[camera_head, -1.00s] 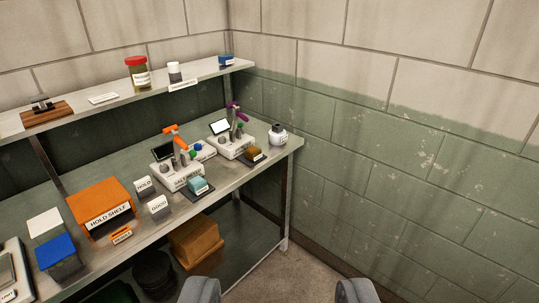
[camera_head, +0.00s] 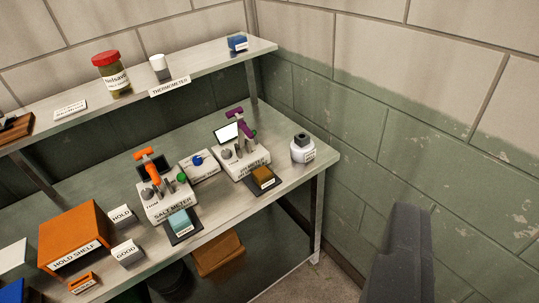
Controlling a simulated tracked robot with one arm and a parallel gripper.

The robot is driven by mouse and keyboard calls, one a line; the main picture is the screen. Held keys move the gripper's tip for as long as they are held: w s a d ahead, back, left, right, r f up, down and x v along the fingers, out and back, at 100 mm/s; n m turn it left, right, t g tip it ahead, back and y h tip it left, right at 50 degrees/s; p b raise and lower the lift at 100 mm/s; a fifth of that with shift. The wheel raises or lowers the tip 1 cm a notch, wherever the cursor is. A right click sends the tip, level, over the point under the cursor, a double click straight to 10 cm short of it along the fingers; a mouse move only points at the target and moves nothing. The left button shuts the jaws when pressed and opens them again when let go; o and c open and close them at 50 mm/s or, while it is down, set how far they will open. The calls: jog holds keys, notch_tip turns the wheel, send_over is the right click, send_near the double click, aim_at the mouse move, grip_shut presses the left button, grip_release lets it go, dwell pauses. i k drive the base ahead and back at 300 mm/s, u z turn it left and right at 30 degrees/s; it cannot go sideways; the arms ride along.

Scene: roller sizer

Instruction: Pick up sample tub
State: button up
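A white round tub (camera_head: 303,149) with a dark top and a small label I cannot read stands upright at the right end of the bench top. It is the likeliest sample tub, but I cannot confirm its name. Nothing touches it. Of my gripper (camera_head: 402,255), one dark grey finger shows large at the lower right, apart from the tub and in front of the wall. The other finger is hidden or out of view, so the gap does not show. I see nothing held.
The bench (camera_head: 318,175) carries a salt meter (camera_head: 168,206), a second meter (camera_head: 243,162) with a purple arm, and an orange hold shelf (camera_head: 75,235). Above, a shelf (camera_head: 215,68) holds a red-lidded jar (camera_head: 112,75) and a blue box (camera_head: 238,42). A block wall (camera_head: 440,150) stands right.

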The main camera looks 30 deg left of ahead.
aim_at(262, 174)
jog(key=u, duration=0.3)
jog(key=i, duration=0.85)
jog(key=u, duration=0.55)
